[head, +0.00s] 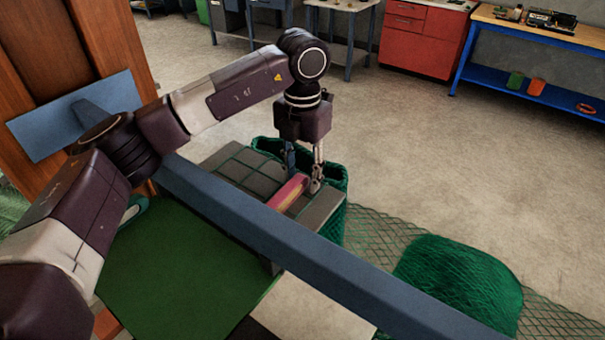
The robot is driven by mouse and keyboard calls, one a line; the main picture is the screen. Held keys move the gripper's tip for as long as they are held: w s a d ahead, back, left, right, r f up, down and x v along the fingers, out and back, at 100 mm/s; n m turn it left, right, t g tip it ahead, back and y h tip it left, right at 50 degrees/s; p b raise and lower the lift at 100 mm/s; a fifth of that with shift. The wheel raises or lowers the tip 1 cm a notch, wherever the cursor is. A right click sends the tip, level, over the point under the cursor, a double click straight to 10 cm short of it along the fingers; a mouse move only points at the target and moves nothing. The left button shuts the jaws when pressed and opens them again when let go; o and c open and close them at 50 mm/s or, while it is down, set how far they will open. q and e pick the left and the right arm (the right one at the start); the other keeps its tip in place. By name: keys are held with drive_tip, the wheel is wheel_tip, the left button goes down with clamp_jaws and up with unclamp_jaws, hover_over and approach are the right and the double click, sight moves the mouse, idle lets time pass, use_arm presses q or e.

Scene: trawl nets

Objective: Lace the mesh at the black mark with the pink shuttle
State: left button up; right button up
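The pink shuttle (287,193) lies on a grey surface just behind the blue beam, tilted up to the right in the head view. My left gripper (303,182) points straight down over its far end. Its fingers are spread apart, one on each side of that end; I cannot tell whether they touch it. Green mesh (372,236) hangs and spreads on the floor to the right of the grey surface. No black mark can be made out on it. My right gripper is not in view.
A long blue beam (300,248) crosses in front of the shuttle. A green net heap (458,282) lies on the floor at right. A red cabinet (425,38) and a blue-framed workbench (535,75) stand at the back. The floor between is clear.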

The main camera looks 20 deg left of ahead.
use_arm(q)
wheel_tip(320, 180, up, 12)
idle(0.6)
